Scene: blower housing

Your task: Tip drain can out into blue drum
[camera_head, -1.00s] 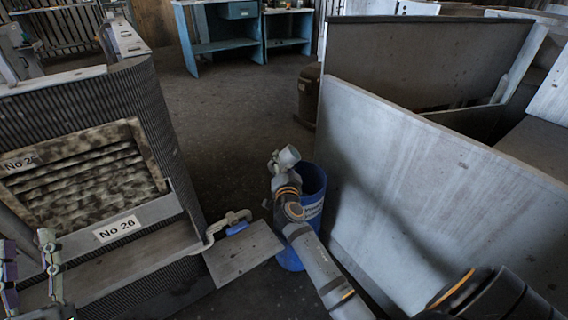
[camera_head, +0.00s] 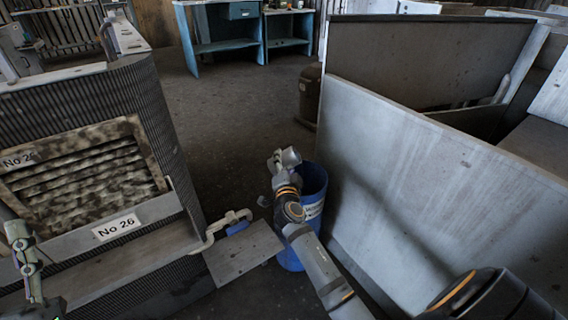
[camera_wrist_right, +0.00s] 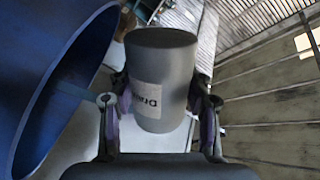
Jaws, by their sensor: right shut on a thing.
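A grey drain can (camera_wrist_right: 165,65) with a white label, its text looking upside down, sits between the fingers of my right gripper (camera_wrist_right: 160,105) in the wrist view. The gripper is shut on its sides. Whether the can's visible dark end is open or closed is unclear. The blue drum (camera_wrist_right: 60,60) fills the left of that view, its wide mouth beside the can. In the head view the drum (camera_head: 313,190) stands partly hidden behind my right arm, whose end reaches its left rim. Part of my left gripper (camera_head: 27,262) shows at the left edge; its opening cannot be judged.
A ribbed housing marked No 26 (camera_head: 117,226) stands at left, with a drain pipe (camera_head: 222,227) and a flat grey plate (camera_head: 243,254) close to the drum. A tall grey panel (camera_head: 430,185) closes in the right. Open floor (camera_head: 235,105) lies behind, before blue benches (camera_head: 220,45).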

